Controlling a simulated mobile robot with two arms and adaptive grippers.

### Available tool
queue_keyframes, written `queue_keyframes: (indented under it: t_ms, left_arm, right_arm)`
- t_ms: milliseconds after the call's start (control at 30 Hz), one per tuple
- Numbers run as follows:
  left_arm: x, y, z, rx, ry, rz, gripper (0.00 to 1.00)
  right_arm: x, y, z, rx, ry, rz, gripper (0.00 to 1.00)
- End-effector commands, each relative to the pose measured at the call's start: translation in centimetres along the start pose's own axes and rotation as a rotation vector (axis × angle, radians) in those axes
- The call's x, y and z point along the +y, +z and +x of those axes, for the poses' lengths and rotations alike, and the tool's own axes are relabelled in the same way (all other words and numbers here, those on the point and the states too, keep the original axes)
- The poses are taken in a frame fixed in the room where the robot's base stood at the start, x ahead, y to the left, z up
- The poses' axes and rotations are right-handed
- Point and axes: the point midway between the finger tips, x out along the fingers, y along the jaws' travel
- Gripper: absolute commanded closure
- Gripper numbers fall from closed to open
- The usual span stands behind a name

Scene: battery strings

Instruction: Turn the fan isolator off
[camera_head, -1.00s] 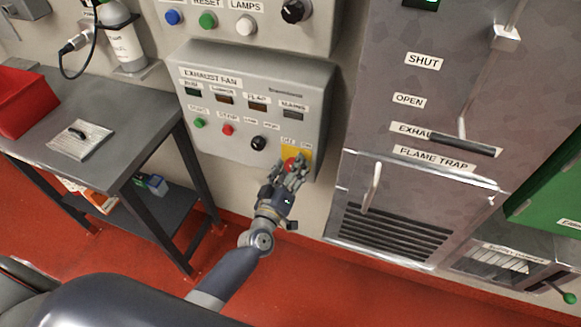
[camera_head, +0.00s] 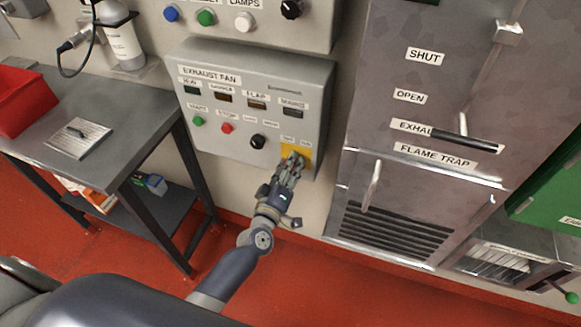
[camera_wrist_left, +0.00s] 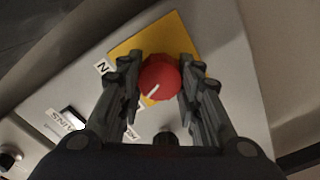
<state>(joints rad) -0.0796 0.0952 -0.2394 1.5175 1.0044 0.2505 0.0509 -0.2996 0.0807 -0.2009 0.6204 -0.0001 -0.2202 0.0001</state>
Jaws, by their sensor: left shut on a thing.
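The fan isolator is a red round knob with a white pointer line on a yellow plate. It shows in the left wrist view (camera_wrist_left: 160,77), between my left gripper's fingers (camera_wrist_left: 160,85). The pointer slants toward the lower left in that view. In the head view my left gripper (camera_head: 292,165) is at the yellow plate (camera_head: 303,154) on the lower right of the exhaust fan panel (camera_head: 254,125). It is shut on the knob and hides most of it. The OFF and ON labels sit just above the plate. My right gripper is not in view.
A black selector knob (camera_head: 258,141) sits left of the isolator, with a red button (camera_head: 226,128) and a green button (camera_head: 199,121) further left. The flame trap cabinet (camera_head: 410,200) with its handle stands close on the right. A bench (camera_head: 110,130) stands at the left.

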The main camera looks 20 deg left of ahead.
Motion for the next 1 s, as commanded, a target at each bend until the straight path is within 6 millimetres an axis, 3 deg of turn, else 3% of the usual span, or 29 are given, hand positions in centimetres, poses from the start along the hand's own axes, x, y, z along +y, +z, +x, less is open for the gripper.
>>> queue_keyframes:
  t_ms: [500, 1000]
  left_arm:
    - [-0.1, -0.2, 0.1, 0.007, 0.003, -0.348, 0.92]
    - [-0.1, -0.3, 0.1, 0.007, 0.003, -0.425, 0.92]
  right_arm:
    - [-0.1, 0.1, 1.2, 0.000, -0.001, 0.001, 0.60]
    - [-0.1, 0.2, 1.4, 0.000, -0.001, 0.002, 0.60]
